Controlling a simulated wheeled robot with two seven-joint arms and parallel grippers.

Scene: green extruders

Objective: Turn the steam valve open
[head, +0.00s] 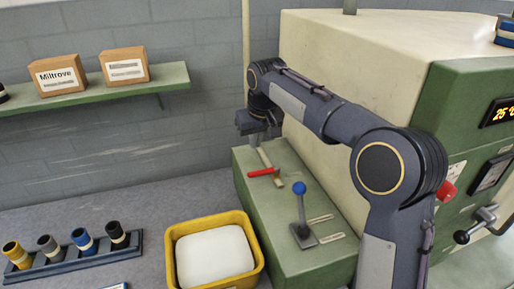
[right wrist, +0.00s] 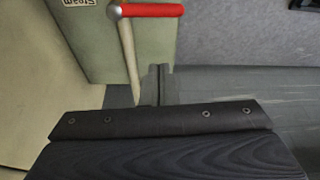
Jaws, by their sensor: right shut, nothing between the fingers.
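The steam valve has a red bar handle (head: 264,172) on a pale stem, on top of the green machine base at its far end. In the right wrist view the red handle (right wrist: 146,10) lies level across the top, with the pale stem running down from its left end. A label reading "Steam" (right wrist: 82,3) is beside it, upside down. My right gripper (head: 262,139) is just beyond the handle, shut and empty. Its fingertips (right wrist: 156,84) show close to the stem; I cannot tell whether they touch it. My left gripper is in neither view.
A blue-knobbed lever (head: 299,189) stands on the base nearer me. A yellow bin (head: 258,262) with white contents sits beside the base. The tall cream machine (head: 330,45) borders my right arm. A green shelf (head: 172,77) with boxes is on the wall.

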